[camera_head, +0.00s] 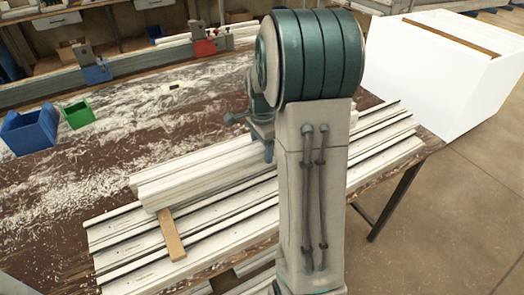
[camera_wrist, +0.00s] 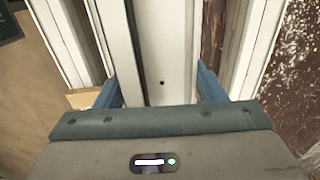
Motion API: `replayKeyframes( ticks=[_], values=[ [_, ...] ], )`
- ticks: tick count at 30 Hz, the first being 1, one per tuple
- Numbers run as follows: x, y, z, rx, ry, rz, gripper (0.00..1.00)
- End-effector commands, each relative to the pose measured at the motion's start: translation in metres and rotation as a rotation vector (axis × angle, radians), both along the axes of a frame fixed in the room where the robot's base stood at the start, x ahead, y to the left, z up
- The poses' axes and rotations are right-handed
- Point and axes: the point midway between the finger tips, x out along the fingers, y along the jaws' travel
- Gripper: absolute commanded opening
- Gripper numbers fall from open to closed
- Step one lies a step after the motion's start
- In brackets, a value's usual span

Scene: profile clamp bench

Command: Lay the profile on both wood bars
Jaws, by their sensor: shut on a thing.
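The white profile (camera_head: 205,172) is a long pale bar above the stacked white profiles on the bench. My gripper (camera_wrist: 158,88) is shut on it, with a blue finger on each side of the profile (camera_wrist: 163,50) in the wrist view. In the head view my arm hides most of the gripper. One wood bar (camera_head: 171,236) lies crosswise on the stacked profiles, its far end under the profile near the left end. I cannot tell whether they touch. A tan wood piece (camera_wrist: 82,98) shows beside the left finger in the wrist view. The other wood bar is not clearly visible in the head view.
Stacked white profiles (camera_head: 125,240) lie along the front of the brown bench (camera_head: 120,180), which is strewn with pale shavings. A blue bin (camera_head: 30,131) and green bin (camera_head: 78,114) stand at left. Clamps and a rail stand behind. A large white box (camera_head: 440,75) is at right.

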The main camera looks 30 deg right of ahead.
Motion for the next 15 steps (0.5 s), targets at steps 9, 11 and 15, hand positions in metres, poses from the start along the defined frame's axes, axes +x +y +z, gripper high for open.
replayKeyframes(
  ticks=[9,11,15],
  values=[
    [0.001,-0.001,-0.021,-0.001,-0.003,-0.001,0.11],
    [0.001,-0.001,-0.021,-0.001,-0.003,-0.001,0.11],
    [0.001,-0.001,-0.022,-0.001,-0.003,-0.001,0.11]
  ],
)
